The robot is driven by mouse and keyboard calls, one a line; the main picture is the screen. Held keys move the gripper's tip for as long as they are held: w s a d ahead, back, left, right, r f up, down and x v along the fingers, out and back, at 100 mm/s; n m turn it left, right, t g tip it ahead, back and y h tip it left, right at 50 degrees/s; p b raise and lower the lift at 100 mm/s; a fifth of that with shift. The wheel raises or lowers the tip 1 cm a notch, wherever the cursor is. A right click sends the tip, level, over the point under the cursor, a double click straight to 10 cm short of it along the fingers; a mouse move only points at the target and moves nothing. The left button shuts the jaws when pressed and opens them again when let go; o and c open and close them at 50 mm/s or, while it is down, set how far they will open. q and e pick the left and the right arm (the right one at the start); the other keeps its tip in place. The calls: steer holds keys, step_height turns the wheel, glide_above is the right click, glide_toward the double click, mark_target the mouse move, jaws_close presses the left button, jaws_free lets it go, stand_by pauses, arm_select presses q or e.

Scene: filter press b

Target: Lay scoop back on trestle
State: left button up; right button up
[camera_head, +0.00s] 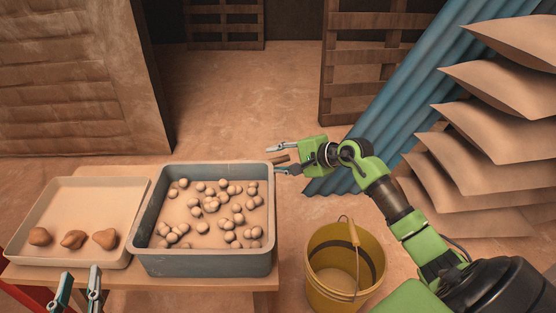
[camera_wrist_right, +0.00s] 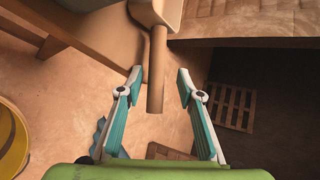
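The scoop's brown handle (camera_wrist_right: 156,75) shows in the right wrist view, sticking out past the edge of the wooden trestle (camera_wrist_right: 85,25). In the head view the handle (camera_head: 281,159) shows at the grey tub's right side; the head is hidden there. My right gripper (camera_head: 276,160) is open, with one finger on either side of the handle and visible gaps in the wrist view (camera_wrist_right: 160,75). My left gripper (camera_head: 81,272) is open and empty at the trestle's front edge (camera_head: 200,284).
The grey tub (camera_head: 205,263) holds many round balls. A pale tray (camera_head: 85,200) with three brown lumps lies left of it. A yellow bucket (camera_head: 330,290) stands on the floor right of the trestle. Stacked sacks (camera_head: 480,160) and blue corrugated sheets (camera_head: 400,110) fill the right.

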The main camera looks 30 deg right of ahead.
steer(key=shift+f, duration=0.1)
steer(key=shift+s, duration=0.15)
steer(key=shift+s+d+r, duration=0.15)
steer(key=shift+s+r, duration=0.05)
steer(key=v, duration=1.1)
steer(key=shift+r, duration=0.15)
